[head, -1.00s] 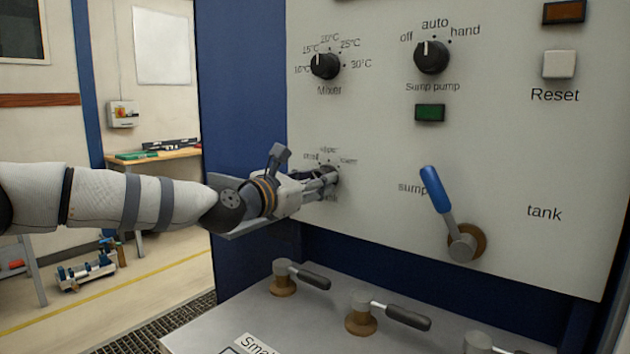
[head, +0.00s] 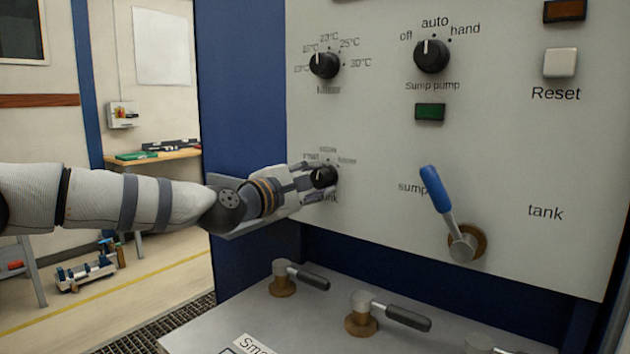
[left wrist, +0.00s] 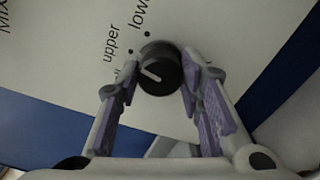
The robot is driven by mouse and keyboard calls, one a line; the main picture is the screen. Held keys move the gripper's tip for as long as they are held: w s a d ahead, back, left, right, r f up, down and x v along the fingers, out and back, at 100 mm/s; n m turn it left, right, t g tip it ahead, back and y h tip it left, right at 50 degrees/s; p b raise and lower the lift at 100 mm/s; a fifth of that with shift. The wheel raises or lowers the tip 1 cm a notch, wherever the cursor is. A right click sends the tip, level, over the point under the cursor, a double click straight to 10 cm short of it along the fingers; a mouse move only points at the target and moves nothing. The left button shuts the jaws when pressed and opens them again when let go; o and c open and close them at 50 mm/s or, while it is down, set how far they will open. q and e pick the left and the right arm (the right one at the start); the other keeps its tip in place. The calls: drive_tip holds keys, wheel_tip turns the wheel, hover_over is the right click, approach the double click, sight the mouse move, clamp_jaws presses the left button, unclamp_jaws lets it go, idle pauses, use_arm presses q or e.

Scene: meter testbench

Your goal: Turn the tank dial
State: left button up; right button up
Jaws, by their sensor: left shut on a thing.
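The tank dial is a round black knob (head: 324,177) with a white pointer line, low on the left of the pale panel. My left gripper (head: 317,183) reaches it from the left and is shut on it. In the left wrist view, the dial (left wrist: 160,68) sits between the two purple-padded fingers of the left gripper (left wrist: 159,80). Its pointer slants up and left, toward a label partly hidden by the left finger. The labels "upper" and "lower" show above the dial. My right gripper is not in view.
The mixer dial (head: 325,65) is above, and the sump pump dial (head: 432,57) is at upper right. A blue-handled lever (head: 436,190) stands to the right. Valves with black handles (head: 283,278) rise from the grey ledge (head: 250,315) below.

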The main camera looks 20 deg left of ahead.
use_arm(q)
drive_tip(key=m, duration=0.6)
drive_tip(key=shift+m, duration=0.3)
idle(0.4)
drive_tip(key=o, duration=1.2)
drive_tip(key=shift+c, duration=0.2)
drive_tip(key=v, duration=1.2)
